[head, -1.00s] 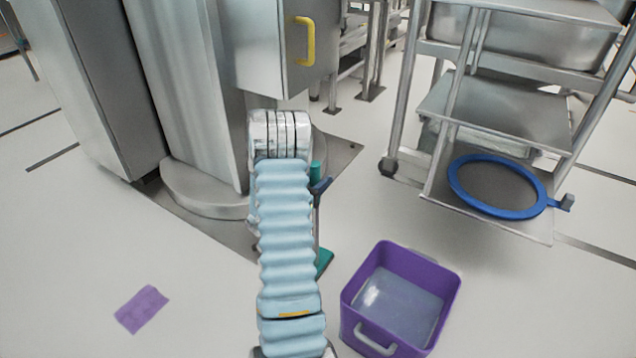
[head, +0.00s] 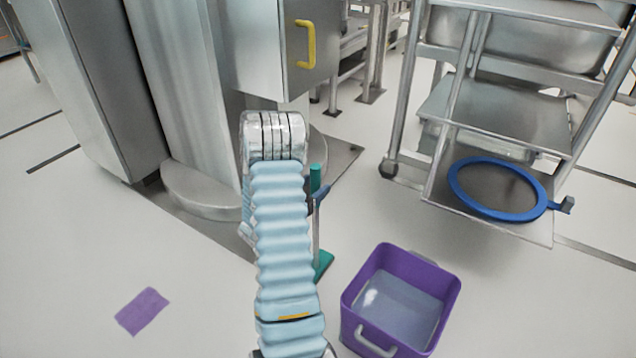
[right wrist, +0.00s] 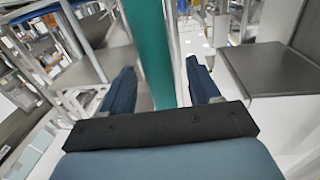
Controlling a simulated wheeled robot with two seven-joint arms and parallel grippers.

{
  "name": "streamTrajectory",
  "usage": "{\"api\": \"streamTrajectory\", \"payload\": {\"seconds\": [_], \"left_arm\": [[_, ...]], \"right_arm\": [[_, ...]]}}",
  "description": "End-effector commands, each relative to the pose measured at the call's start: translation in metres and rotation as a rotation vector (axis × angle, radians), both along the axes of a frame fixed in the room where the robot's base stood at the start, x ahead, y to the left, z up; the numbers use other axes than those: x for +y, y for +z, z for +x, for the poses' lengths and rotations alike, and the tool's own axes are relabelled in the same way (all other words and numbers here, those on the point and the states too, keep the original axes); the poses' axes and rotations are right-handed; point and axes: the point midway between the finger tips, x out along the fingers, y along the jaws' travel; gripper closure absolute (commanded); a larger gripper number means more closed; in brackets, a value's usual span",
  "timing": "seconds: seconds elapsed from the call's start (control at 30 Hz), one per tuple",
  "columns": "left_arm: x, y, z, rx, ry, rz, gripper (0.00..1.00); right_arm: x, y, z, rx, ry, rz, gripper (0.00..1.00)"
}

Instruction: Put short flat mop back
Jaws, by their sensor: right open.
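The short flat mop (head: 316,235) stands upright on the floor just right of my right arm in the head view. It has a green grip at the top, a thin grey pole and a flat green foot, partly hidden by the arm. My right gripper (head: 320,194) is at the lower part of the green grip, mostly hidden behind the arm. In the right wrist view the green handle (right wrist: 148,50) passes between the two spread dark blue fingers of the right gripper (right wrist: 159,72). My left gripper is not in view.
A purple bin (head: 448,312) holding water stands on the floor at the right. A metal rack (head: 490,120) with a blue ring (head: 455,190) is behind it. A steel cabinet (head: 265,50) with a yellow handle stands behind the arm. A purple cloth (head: 142,310) lies on the floor left.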

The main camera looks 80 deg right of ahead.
Motion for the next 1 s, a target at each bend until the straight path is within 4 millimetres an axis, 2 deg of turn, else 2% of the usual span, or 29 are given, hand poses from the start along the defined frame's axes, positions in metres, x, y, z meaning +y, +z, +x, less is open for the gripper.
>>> {"api": "streamTrajectory", "payload": {"seconds": [0.2, 0.4, 0.53, 0.8, 0.87, 0.97, 1.0], "left_arm": [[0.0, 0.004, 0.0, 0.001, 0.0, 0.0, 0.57], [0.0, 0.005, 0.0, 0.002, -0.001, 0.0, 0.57], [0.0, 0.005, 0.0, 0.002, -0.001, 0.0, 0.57], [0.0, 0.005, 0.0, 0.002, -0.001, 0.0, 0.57], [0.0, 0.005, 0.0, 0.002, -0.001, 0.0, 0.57], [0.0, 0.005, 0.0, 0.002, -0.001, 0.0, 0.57], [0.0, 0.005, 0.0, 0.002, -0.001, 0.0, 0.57]], "right_arm": [[0.048, 0.0, 0.022, 0.0, 0.006, 0.002, 0.38], [0.079, 0.0, 0.034, 0.001, 0.002, 0.001, 0.38], [0.087, 0.001, 0.036, 0.0, 0.0, -0.001, 0.38], [0.089, -0.003, 0.041, -0.004, 0.016, 0.009, 0.38], [0.092, -0.013, 0.054, -0.018, 0.068, 0.046, 0.38], [0.11, -0.05, 0.101, -0.06, 0.254, 0.185, 0.38], [0.125, -0.071, 0.127, -0.077, 0.359, 0.272, 0.38]]}}
